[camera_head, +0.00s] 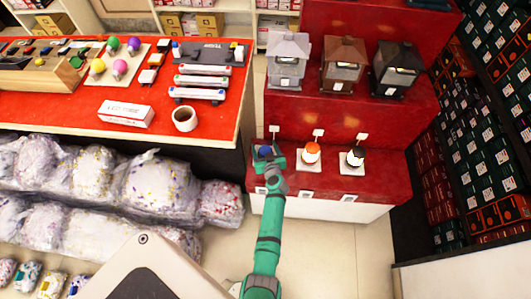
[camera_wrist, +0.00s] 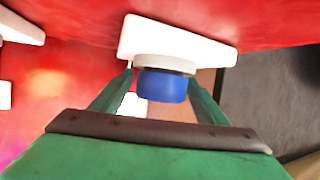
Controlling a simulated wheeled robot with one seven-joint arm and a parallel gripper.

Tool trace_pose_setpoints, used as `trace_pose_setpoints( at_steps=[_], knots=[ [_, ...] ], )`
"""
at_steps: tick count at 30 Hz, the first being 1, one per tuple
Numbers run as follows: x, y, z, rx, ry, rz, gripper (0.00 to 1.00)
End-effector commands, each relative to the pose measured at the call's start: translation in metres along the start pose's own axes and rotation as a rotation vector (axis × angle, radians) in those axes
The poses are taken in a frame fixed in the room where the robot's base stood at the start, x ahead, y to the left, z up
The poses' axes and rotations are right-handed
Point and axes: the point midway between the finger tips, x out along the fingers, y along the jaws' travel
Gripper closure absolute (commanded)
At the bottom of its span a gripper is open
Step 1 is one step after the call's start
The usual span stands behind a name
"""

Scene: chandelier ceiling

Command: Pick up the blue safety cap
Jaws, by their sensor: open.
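The blue safety cap (camera_wrist: 162,87) shows in the wrist view, with a white rim behind it, in front of a white plate (camera_wrist: 180,40) on the red shelf. In the head view the blue cap (camera_head: 265,150) shows just at the end of my arm. My gripper (camera_wrist: 160,92) is open, with one green finger on each side of the cap. I cannot tell whether the fingers touch it. In the head view my gripper (camera_head: 266,160) hides part of the cap and its plate.
An orange-and-white item (camera_head: 311,153) and a dark-and-white item (camera_head: 355,157) stand on plates to the right. Lanterns (camera_head: 343,66) stand on the step behind. A red-topped table (camera_head: 60,113) with a mug (camera_head: 185,119) is at left. Floor is clear at right front.

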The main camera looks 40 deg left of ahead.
Motion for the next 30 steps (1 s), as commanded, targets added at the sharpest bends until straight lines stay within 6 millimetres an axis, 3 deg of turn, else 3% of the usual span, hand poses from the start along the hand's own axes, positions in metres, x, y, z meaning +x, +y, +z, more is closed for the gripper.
trace_pose_setpoints(
  at_steps=[10, 15, 30],
  knots=[
    [0.0054, -0.0003, 0.0006, 0.001, -0.001, 0.0, 0.34],
    [0.0053, -0.0002, 0.0006, 0.001, -0.001, 0.0, 0.75],
    [0.0026, -0.0003, -0.0068, 0.0, 0.002, -0.001, 0.76]
  ],
)
